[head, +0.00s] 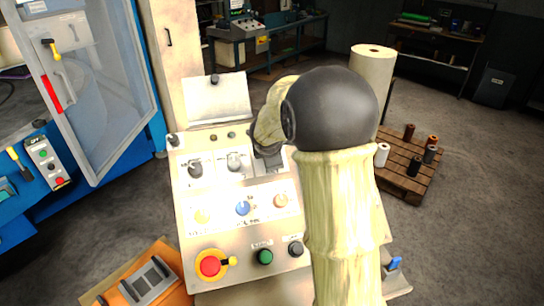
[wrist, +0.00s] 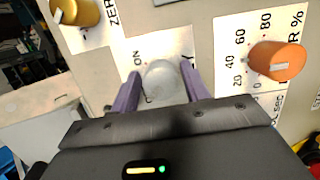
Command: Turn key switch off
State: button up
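The key switch (wrist: 162,80) shows in the wrist view as a pale grey, rounded, translucent-looking knob on a white label. "ON" is printed at its upper left and a "Y" at its right. My gripper (wrist: 161,70) has its two purple fingers apart, one on each side of the knob. I cannot tell whether they touch it. The lower part of the knob and label is hidden by the gripper body. In the head view my gripper (head: 267,158) is at the upper right of the control panel (head: 185,237) and hides the switch.
In the wrist view a yellow knob (wrist: 78,12) is upper left and an orange knob (wrist: 275,62) is right. The head view shows a blue knob (head: 242,208), a red emergency button (head: 210,266) and a green button (head: 265,257) lower down. A blue machine stands left.

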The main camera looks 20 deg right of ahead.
jog(key=shift+o, duration=0.7)
jog(key=v, duration=1.7)
jog(key=shift+s, duration=0.2)
jog(key=s+f+m+g+y, duration=0.2)
jog(key=s+f+m+g, duration=0.2)
jog(key=s+f+m, duration=1.2)
notch_tip(320, 180, down, 2)
jog(key=shift+s+a+f+m+y, duration=0.2)
jog(key=shift+s+m+y, duration=0.2)
jog(key=shift+m, duration=0.2)
